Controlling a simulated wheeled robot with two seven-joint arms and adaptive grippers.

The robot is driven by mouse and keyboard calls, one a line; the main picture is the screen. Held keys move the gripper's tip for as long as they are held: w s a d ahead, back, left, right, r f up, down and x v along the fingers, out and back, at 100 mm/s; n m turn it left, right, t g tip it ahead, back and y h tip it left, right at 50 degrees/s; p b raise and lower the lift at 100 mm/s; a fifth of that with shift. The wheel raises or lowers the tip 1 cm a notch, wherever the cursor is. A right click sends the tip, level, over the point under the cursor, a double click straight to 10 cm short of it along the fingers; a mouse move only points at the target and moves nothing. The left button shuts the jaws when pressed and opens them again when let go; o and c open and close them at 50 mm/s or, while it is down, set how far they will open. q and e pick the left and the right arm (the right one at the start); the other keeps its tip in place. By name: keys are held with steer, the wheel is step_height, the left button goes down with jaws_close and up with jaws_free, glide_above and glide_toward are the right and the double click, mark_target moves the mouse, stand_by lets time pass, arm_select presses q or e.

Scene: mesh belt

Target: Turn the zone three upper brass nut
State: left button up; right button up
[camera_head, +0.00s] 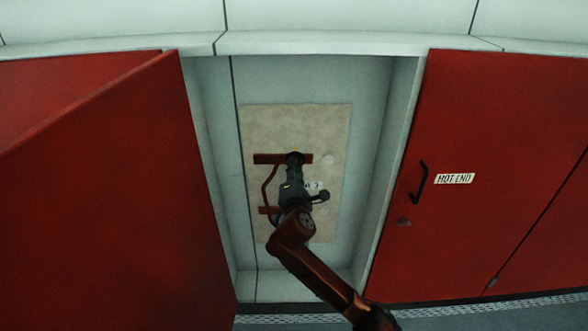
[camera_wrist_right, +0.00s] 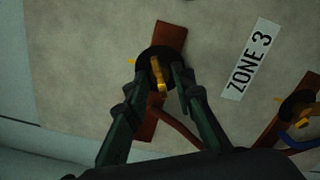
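The upper brass nut (camera_wrist_right: 157,75) sits on a dark round fitting over a red-brown bar (camera_wrist_right: 172,40) in the right wrist view. My right gripper (camera_wrist_right: 163,82) is open, with one dark finger on each side of this nut and some space between. In the head view my right gripper (camera_head: 294,160) reaches the upper bar (camera_head: 266,158) and hides the nut. A second brass nut (camera_wrist_right: 304,112) shows at the right edge of the wrist view, on another bar. The "ZONE 3" label (camera_wrist_right: 249,60) lies between the bars. My left gripper is not in view.
A beige panel (camera_head: 255,120) is set back in a pale recess. An open red door (camera_head: 120,200) stands at the left, and a closed red door labelled "HOT END" (camera_head: 470,120) is at the right. A curved red-brown pipe (camera_head: 265,185) runs between the bars.

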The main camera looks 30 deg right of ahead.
steer(key=shift+c, duration=0.6)
jaws_close()
steer(key=m+p, duration=0.5)
steer(key=m, duration=1.8)
steer(key=shift+m, duration=0.3)
stand_by(0.5)
